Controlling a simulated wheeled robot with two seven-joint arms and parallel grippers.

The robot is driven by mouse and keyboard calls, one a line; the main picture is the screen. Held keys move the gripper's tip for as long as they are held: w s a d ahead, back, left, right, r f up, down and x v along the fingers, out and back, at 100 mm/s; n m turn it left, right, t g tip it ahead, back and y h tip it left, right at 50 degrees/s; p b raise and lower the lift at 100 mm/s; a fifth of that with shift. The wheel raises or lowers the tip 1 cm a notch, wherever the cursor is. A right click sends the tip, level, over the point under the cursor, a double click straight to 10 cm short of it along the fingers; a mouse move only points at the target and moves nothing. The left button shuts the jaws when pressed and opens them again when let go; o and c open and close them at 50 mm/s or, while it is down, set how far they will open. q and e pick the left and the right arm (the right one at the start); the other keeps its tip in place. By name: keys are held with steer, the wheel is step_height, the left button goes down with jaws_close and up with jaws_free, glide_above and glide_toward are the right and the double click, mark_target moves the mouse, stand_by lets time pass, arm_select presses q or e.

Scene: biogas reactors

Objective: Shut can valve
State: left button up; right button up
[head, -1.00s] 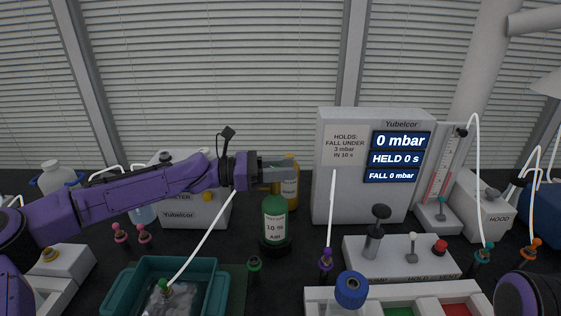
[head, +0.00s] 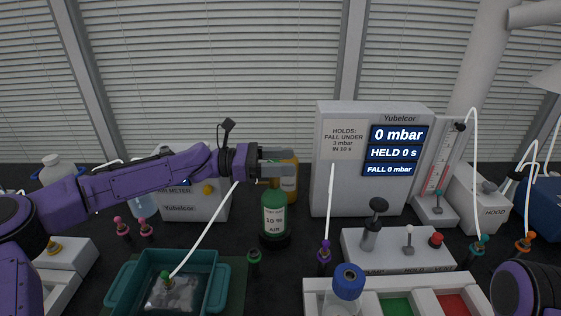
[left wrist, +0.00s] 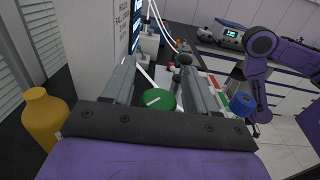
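The green gas can (head: 274,222) stands upright on the dark bench, with a white label reading 10 % and AIR. Its valve is a round green knob (left wrist: 157,99) with a white mark, seen from above in the left wrist view, between and beyond my fingers. My left gripper (head: 277,161) is above the can's top in the head view, fingers pointing right. In the left wrist view the left gripper's (left wrist: 160,85) two fingers are spread apart with nothing between them. No contact with the knob shows. My right gripper is not in view.
A yellow bottle (head: 288,178) stands behind the can. The Yubelcor display (head: 345,190) reads 0 mbar, HELD 0 s. In front are a teal tub (head: 122,287), a pump panel (head: 390,252) and a white tray (head: 372,291). A white tube passes left of the can.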

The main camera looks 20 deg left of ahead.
arm_select(q)
steer(key=shift+f, duration=0.1)
steer(key=shift+s+a, duration=0.1)
steer(key=shift+a, duration=0.25)
steer(key=b+v, duration=0.1)
steer(key=v, duration=0.8)
steer(key=shift+a, duration=0.4)
steer(key=shift+s, duration=0.2)
steer(key=shift+c, duration=0.2)
